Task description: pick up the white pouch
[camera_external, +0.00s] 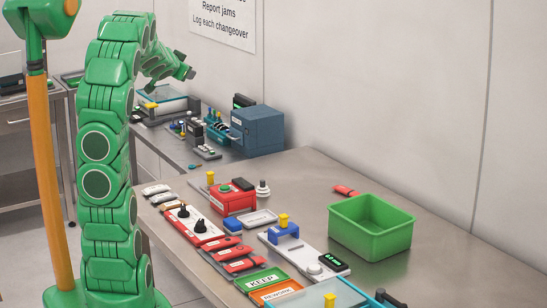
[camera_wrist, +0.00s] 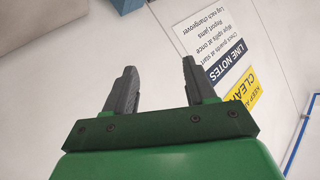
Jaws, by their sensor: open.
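My gripper (camera_external: 188,72) is raised at the end of the green arm, over the back bench and well above the near table. In the wrist view my gripper (camera_wrist: 158,68) is open, with nothing between its two dark fingers, and it faces the wall. I cannot pick out the white pouch for certain. Small pale flat items (camera_external: 156,190) lie at the left edge of the near table, and one may be the pouch, but they are too small to tell. The wrist view shows no pouch.
A green bin (camera_external: 371,228) stands on the steel table (camera_external: 455,262). A blue-grey box (camera_external: 257,130) stands on the back bench. The table's right side is clear.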

